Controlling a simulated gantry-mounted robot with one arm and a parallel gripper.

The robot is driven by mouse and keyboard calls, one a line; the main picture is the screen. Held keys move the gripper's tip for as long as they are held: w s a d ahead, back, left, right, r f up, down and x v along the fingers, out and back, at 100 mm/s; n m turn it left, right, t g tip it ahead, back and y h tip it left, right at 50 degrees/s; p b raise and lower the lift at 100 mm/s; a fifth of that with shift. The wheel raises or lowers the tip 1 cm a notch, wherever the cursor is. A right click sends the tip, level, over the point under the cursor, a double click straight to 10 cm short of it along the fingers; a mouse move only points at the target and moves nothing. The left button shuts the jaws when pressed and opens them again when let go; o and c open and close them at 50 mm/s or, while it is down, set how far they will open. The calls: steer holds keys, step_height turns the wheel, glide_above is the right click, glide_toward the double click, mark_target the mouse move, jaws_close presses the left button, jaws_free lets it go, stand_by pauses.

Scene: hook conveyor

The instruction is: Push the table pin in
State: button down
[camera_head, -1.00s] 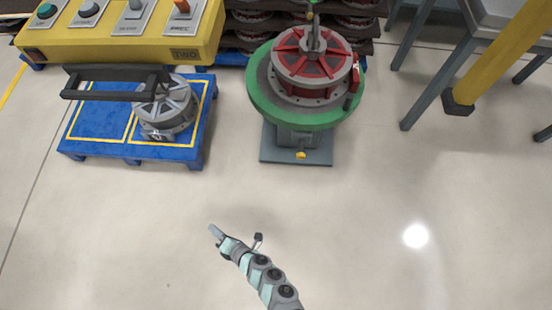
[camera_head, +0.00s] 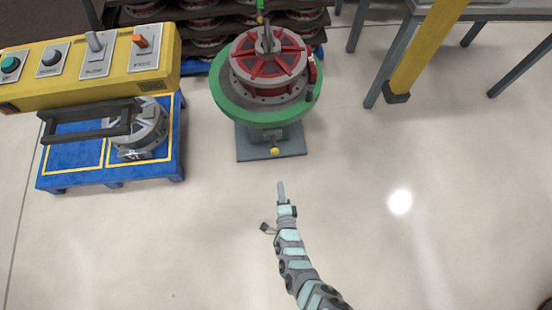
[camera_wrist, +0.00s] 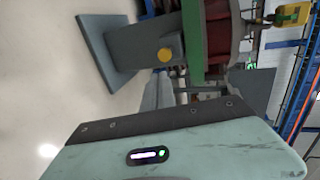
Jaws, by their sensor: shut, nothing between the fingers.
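The round green table (camera_head: 232,106) stands on a grey pedestal and carries a red and grey wheel-like part (camera_head: 268,66). The table pin (camera_head: 275,151) is a small yellow knob at the front of the pedestal, low above its base plate.
A blue pallet (camera_head: 60,178) with a grey wheel part (camera_head: 149,128) stands at the left, under a yellow control panel (camera_head: 25,88). A yellow post (camera_head: 425,50) and a grey bench leg (camera_head: 385,60) stand at the right. The floor around my arm is clear.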

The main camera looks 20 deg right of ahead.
steer(key=b, duration=0.7)
glide_toward(275, 154)
step_height(275, 154, down, 2)
steer(key=w, duration=0.3)
steer(key=w+d+b, duration=0.1)
steer(key=w, duration=0.1)
steer(key=shift+d+r, duration=0.1)
steer(key=shift+d, duration=0.15)
steer(key=shift+w+d+r+b, duration=0.1)
steer(key=shift+w+d+b, duration=0.05)
steer(key=shift+w+b, duration=0.3)
steer(key=shift+p, duration=0.3)
